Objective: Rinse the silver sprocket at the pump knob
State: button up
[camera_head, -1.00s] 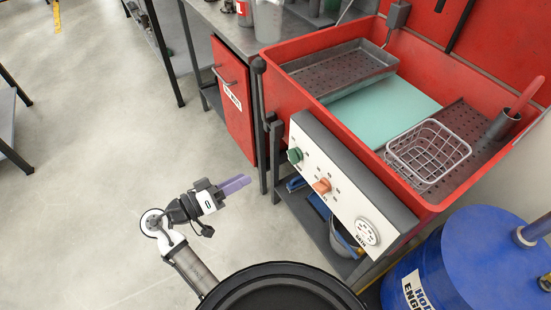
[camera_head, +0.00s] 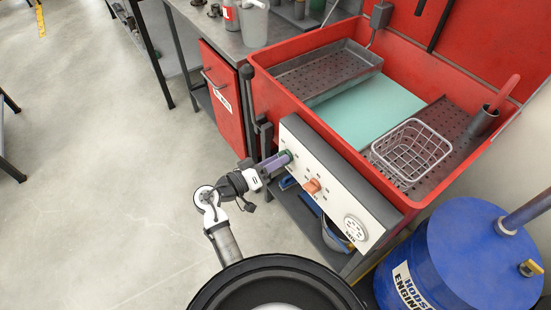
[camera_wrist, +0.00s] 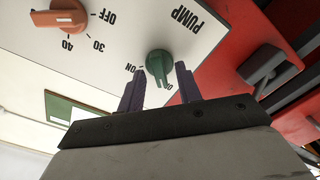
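The green pump knob (camera_wrist: 160,66) sits on the white control panel (camera_wrist: 120,30) under the word PUMP, with ON marked beside it. In the wrist view my gripper (camera_wrist: 158,84) is open, its two purple fingers on either side of the knob; I cannot tell whether they touch it. In the head view my gripper (camera_head: 275,164) reaches to the panel's left end, and the knob (camera_head: 287,157) is mostly hidden by the fingers. No silver sprocket can be made out in either view.
The red wash basin (camera_head: 310,118) holds a perforated tray, a teal mat (camera_head: 372,110) and a wire basket (camera_head: 411,152). An orange knob (camera_head: 312,186) is close to my gripper on the panel. A blue drum (camera_head: 480,260) stands at the right. Open floor lies left.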

jog(key=shift+c, duration=0.4)
grip_shut()
jog(key=shift+m+b, duration=1.6)
jog(key=shift+b, duration=2.05)
jog(key=shift+o, duration=0.4)
grip_release()
jog(key=b+v, duration=0.2)
jog(key=v, duration=1.1)
jog(key=shift+s+a, duration=0.3)
